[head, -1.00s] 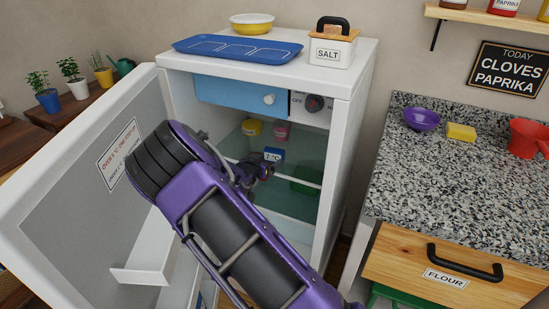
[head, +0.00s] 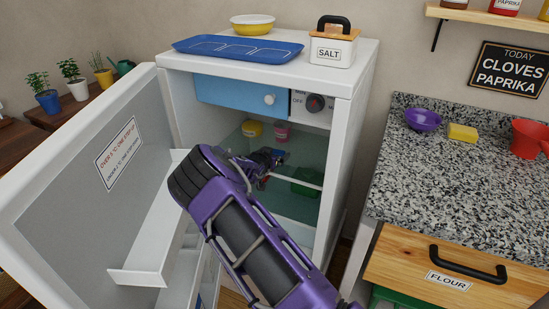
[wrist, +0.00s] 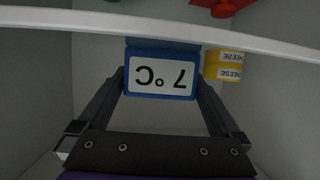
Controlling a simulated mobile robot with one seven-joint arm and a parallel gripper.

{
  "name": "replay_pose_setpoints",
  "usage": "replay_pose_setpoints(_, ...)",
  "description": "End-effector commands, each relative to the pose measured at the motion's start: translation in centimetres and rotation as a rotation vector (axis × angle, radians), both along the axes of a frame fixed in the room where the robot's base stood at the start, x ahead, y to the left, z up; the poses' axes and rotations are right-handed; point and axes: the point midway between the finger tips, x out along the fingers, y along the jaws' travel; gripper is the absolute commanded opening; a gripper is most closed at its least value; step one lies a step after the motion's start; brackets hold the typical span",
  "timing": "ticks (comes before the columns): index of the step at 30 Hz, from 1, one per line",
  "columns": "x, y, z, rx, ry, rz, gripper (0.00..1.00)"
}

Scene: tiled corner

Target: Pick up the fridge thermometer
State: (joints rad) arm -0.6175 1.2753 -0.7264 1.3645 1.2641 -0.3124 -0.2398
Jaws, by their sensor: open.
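The fridge thermometer (wrist: 160,77) is a blue block with a white face reading 7 °C, upside down in the wrist view. It stands inside the open fridge (head: 345,140). My gripper (wrist: 161,85) is open, with one finger on each side of the thermometer. I cannot tell whether the fingers touch it. In the head view my gripper (head: 268,160) reaches into the fridge and hides most of the thermometer; only a bit of blue shows behind it.
In the head view, yellow (head: 252,129) and pink (head: 283,131) tubs stand behind. The open door (head: 75,190) is at left.

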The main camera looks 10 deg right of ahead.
Motion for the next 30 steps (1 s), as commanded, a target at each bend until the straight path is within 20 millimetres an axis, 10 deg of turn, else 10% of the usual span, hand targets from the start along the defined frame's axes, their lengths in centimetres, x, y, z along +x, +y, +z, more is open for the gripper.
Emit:
replay_pose_setpoints(12,0.0,0.0,0.0,0.000,0.000,0.000,0.39)
replay_pose_setpoints(30,-0.3,0.2,3.5,0.002,-0.003,-0.002,0.39)
